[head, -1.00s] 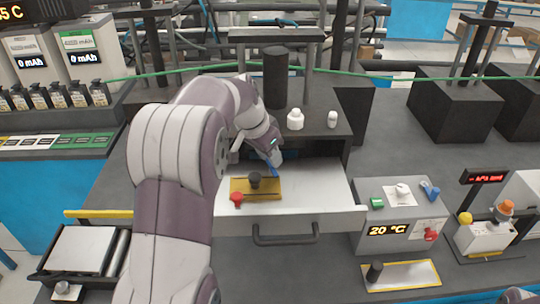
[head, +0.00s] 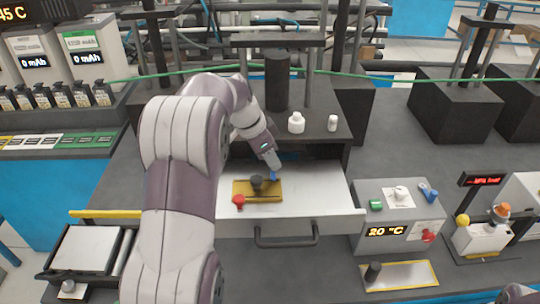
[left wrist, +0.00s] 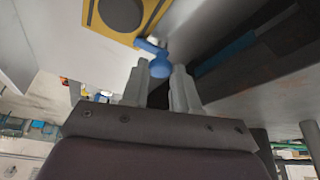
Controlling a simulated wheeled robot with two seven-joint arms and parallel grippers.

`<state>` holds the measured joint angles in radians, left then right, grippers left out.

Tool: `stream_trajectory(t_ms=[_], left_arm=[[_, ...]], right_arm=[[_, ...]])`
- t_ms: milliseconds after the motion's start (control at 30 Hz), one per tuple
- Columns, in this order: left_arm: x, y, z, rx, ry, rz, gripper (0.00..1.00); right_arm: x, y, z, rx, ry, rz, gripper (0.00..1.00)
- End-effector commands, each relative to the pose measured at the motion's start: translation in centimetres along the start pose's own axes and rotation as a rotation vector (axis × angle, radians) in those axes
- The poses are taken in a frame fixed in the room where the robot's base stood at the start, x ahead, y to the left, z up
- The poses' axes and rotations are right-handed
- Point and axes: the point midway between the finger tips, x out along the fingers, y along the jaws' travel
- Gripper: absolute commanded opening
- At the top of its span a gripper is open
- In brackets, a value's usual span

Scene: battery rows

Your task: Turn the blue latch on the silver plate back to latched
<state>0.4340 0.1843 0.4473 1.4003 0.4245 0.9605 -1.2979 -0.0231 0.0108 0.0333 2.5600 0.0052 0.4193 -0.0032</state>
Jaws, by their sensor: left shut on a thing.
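A blue latch (left wrist: 152,48) with a round knob sits at the edge of a yellow-bordered plate in the left wrist view; it also shows in the head view (head: 274,177). My left gripper (left wrist: 160,72) is shut on the blue knob, one finger on each side. In the head view my left gripper (head: 272,168) reaches down at the plate's right end. The plate (head: 270,197) looks yellow, carries a black knob (head: 257,183) and a red knob (head: 239,201), and lies in an open pale drawer (head: 320,195). My right gripper is out of view.
The drawer's front has a dark handle (head: 287,240). A dark shelf with white bottles (head: 296,123) stands behind it. A grey box (head: 385,215) with green, blue and red parts is at right, with a silver plate (head: 410,275) in front.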

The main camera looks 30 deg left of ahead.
Motion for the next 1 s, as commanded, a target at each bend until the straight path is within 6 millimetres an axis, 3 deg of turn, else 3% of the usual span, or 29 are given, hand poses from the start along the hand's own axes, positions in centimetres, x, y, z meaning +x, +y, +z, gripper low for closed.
stream_trajectory(t_ms=[167, 200, 233, 267, 567, 1000], left_arm=[[0.0, 0.0, 0.0, 0.0, 0.0, -0.001, 0.0], [0.0, 0.0, 0.0, 0.0, 0.0, -0.001, 0.42], [0.0, 0.0, 0.0, 0.0, 0.0, -0.001, 0.52], [0.0, 0.0, 0.0, 0.0, 0.0, -0.001, 0.54], [-0.5, 0.0, -0.1, -0.001, 0.0, -0.001, 0.54], [-11.5, 0.0, -0.4, -0.002, -0.001, -0.001, 0.54]], right_arm=[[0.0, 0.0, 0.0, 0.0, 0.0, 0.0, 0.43], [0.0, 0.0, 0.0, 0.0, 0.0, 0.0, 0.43], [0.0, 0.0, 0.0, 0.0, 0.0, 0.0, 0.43], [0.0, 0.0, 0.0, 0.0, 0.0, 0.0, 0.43], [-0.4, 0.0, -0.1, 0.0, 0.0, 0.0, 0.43], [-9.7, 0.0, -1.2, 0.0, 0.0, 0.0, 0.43]])
